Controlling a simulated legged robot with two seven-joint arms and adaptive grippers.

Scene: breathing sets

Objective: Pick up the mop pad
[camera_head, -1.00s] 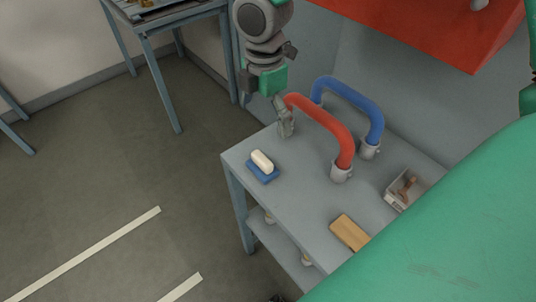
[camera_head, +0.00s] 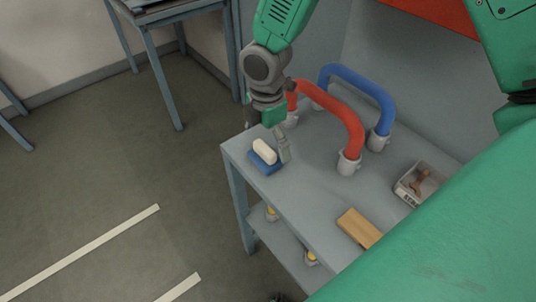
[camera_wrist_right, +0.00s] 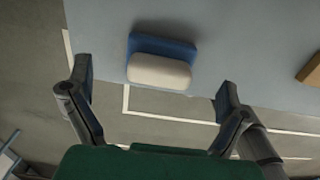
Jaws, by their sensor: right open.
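The mop pad (camera_head: 265,150), a white rounded block on a blue base, lies near the left edge of the grey table (camera_head: 310,205). My right gripper (camera_head: 268,138) comes down from above, its fingers pointing at the pad. One grey finger shows close to the pad's right side. In the right wrist view the pad (camera_wrist_right: 160,68) lies ahead, between the two spread fingers (camera_wrist_right: 153,84), with gaps on both sides. The gripper is open and holds nothing. My left gripper is out of view.
A red hose (camera_head: 345,125) and a blue hose (camera_head: 365,88) arch up behind the gripper. A tan block (camera_head: 358,228) and a small grey box (camera_head: 410,185) holding a brown item are farther right. The tabletop between pad and tan block is clear.

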